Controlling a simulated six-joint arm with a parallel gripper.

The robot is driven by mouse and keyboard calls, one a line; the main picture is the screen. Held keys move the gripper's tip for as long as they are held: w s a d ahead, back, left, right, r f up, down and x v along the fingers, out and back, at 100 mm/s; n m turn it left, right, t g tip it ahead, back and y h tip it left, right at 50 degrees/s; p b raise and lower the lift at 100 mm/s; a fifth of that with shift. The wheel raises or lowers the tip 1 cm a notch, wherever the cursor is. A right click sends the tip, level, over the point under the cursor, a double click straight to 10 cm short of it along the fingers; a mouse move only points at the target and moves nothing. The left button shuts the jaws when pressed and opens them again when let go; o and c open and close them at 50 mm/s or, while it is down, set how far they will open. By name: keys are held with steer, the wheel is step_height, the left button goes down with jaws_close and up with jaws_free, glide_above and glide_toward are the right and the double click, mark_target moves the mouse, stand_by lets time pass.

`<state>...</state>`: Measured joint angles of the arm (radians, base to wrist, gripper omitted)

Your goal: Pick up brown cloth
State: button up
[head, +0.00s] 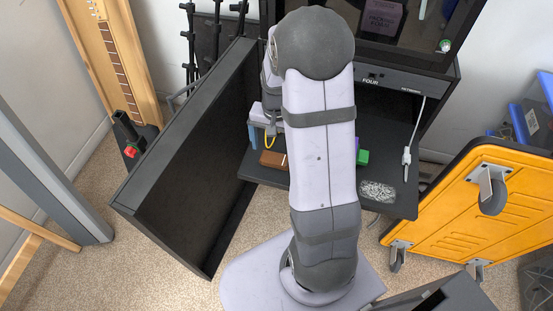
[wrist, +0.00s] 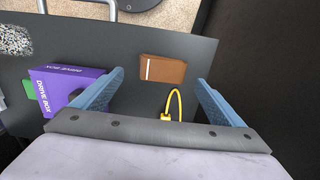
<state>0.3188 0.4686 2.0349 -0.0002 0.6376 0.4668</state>
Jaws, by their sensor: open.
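The brown cloth (wrist: 163,71) looks like a flat folded rectangle with a pale stripe near its left end. It lies on the dark shelf, ahead of my gripper (wrist: 160,78) in the wrist view. The two blue fingers are spread apart, one towards each side of the cloth, with nothing held between them. In the head view the cloth (head: 273,159) is a brown block near the shelf's left end, partly hidden by my arm. One blue finger shows just left of it there; the other is hidden.
A purple drive box (wrist: 62,84) stands by the left finger, with a green block (wrist: 29,90) beyond it. A yellow cable loop (wrist: 180,99) rises near the right finger. The open cabinet door (head: 190,165) walls off the left. A speckled patch (head: 377,191) marks the shelf (head: 400,160).

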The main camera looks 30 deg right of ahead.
mark_target(276, 158)
steer(key=shift+f, duration=2.4)
steer(key=c, duration=1.1)
